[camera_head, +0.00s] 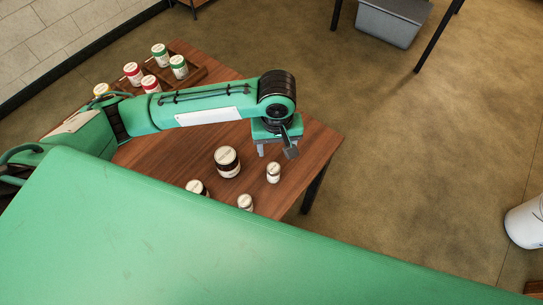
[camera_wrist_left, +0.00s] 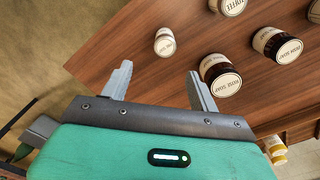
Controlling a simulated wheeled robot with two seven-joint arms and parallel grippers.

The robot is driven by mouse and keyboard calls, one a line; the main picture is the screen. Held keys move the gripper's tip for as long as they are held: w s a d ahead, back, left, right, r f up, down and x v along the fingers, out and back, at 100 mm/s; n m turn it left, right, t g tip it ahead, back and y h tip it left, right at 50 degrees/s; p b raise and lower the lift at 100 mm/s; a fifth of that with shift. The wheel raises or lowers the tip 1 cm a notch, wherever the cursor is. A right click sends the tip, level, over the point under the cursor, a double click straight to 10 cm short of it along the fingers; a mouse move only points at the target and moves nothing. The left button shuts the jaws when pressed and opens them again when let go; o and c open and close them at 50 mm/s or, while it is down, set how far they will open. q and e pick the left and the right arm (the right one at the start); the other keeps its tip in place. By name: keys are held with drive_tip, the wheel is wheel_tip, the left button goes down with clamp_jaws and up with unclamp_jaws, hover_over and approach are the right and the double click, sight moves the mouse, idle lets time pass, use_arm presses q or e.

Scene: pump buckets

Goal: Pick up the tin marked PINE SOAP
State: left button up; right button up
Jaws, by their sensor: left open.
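Several tins with pale labels stand at the table's near right part, their print too small for me to tell surely which reads PINE SOAP. A small white tin (camera_head: 273,172) also shows in the left wrist view (camera_wrist_left: 165,41), just beyond the fingertips. A larger dark tin (camera_head: 227,162) stands left of it and shows in the wrist view (camera_wrist_left: 220,75). Another dark tin (camera_head: 197,187) (camera_wrist_left: 278,44) and a small pale tin (camera_head: 245,202) (camera_wrist_left: 231,6) are partly cut off or covered. My left gripper (camera_head: 276,149) is open and empty above the table (camera_wrist_left: 159,70). My right gripper is out of view.
A wooden tray (camera_head: 198,75) with several red, green and yellow labelled tins is at the table's (camera_head: 318,150) far left. A grey bin (camera_head: 390,22) is at the top and a white bucket (camera_head: 525,222) at the right.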

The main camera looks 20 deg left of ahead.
sight(274, 168)
use_arm(q)
wheel_tip(274, 168, down, 8)
drive_tip(key=shift+s+a+f+p, duration=0.1)
drive_tip(key=shift+s+f+p, duration=0.1)
drive_tip(key=shift+p, duration=0.1)
drive_tip(key=f, duration=0.2)
drive_tip(key=f+p, duration=0.1)
drive_tip(key=f, duration=0.1)
drive_tip(key=shift+s+a, duration=0.1)
drive_tip(key=shift+a, duration=0.1)
drive_tip(key=shift+f, duration=0.6)
drive_tip(key=c, duration=1.1)
